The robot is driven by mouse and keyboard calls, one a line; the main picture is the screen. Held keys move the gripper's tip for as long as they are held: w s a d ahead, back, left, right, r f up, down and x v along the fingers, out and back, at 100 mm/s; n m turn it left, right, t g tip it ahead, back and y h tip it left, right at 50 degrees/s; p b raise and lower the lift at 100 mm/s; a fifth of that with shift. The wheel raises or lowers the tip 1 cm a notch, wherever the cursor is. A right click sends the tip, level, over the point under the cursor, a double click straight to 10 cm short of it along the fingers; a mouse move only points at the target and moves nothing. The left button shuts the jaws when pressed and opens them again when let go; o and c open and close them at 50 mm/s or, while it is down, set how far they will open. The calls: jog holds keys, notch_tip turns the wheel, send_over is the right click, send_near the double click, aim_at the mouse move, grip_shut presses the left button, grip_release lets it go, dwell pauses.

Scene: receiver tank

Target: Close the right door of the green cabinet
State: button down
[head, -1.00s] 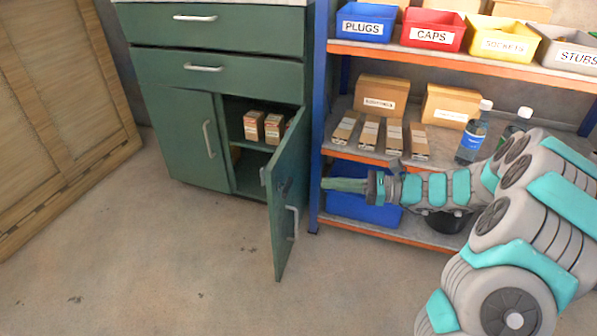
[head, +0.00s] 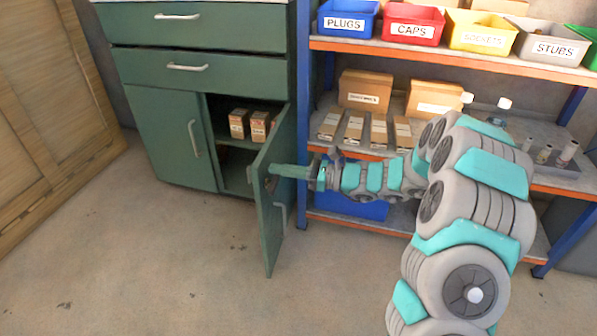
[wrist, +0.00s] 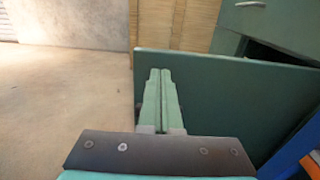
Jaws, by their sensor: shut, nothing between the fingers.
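The green cabinet (head: 168,130) stands against the wall, with two shut drawers above and two doors below. Its left door (head: 165,135) is shut. Its right door (head: 268,225) stands open, swung out towards me, with a bar handle on its outer face. My gripper (head: 272,170) is shut and empty. It points left in the head view, with its fingertips at the upper outer face of the right door; I cannot tell whether they touch. In the wrist view the gripper (wrist: 164,80) lies in front of the door panel (wrist: 225,95).
Small boxes (head: 249,124) stand on the shelf inside the cabinet. A blue and orange rack (head: 345,152) with bins, boxes and bottles is just right of the door. Wooden panels (head: 45,110) lean at the left. The floor (head: 140,260) in front is clear.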

jog(key=shift+x, duration=0.8)
jog(key=shift+a, duration=0.1)
